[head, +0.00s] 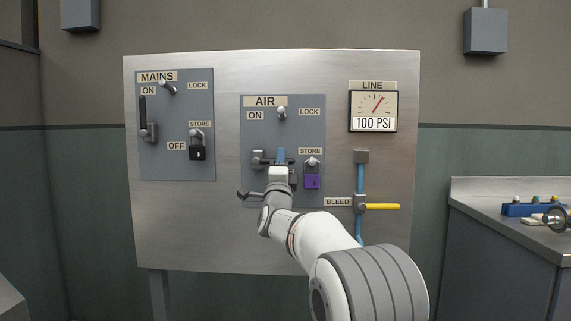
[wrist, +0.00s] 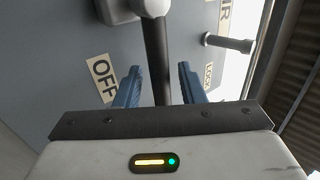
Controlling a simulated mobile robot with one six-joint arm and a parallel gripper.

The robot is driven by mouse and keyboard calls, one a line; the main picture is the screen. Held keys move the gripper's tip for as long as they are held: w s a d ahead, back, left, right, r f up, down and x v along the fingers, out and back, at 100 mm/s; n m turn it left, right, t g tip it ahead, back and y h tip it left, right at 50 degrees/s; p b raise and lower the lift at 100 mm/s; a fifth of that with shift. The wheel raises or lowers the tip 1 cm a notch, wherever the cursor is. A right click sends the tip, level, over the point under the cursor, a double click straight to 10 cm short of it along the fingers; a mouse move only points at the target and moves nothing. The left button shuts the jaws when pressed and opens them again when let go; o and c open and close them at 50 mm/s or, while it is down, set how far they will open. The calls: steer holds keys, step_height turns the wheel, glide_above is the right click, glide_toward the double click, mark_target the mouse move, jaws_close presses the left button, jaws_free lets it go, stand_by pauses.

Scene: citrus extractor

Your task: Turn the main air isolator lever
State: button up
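The AIR panel (head: 231,190) is in the middle of the board in the head view. The air isolator lever (head: 258,160) shows only partly there, since my gripper (head: 281,156) covers the panel's lower middle. In the wrist view the lever is a dark bar (wrist: 155,60) with a pale rounded end (wrist: 150,7) at the top. It runs down between the two blue fingers of my gripper (wrist: 159,85). The fingers are open, with a gap on each side of the bar. An OFF label (wrist: 102,78) lies to the left of it.
A purple padlock (head: 312,181) hangs at STORE, right of my gripper. A peg (head: 281,113) sticks out above. The MAINS panel (head: 176,100) has its lever up at ON. The gauge (head: 374,106) reads 100 PSI. A yellow bleed handle (head: 382,207) lies horizontal at lower right.

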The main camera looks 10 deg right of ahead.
steer(key=v, duration=0.7)
steer(key=shift+s+f, duration=0.2)
steer(key=shift+s, duration=0.1)
steer(key=shift+a, duration=0.1)
steer(key=s+d+f+n+g+y+p, duration=0.1)
steer(key=s+d+n+g+y+p, duration=0.1)
steer(key=s+n+g+p, duration=0.8)
steer(key=s+d+f+n+g+y+p, duration=0.2)
steer(key=s+n+g+p, duration=0.8)
steer(key=s+p, duration=1)
steer(key=s+d+g, duration=0.1)
steer(key=s, duration=1)
steer(key=shift+s+d+g+y, duration=0.25)
steer(key=shift+d+g+y, duration=0.15)
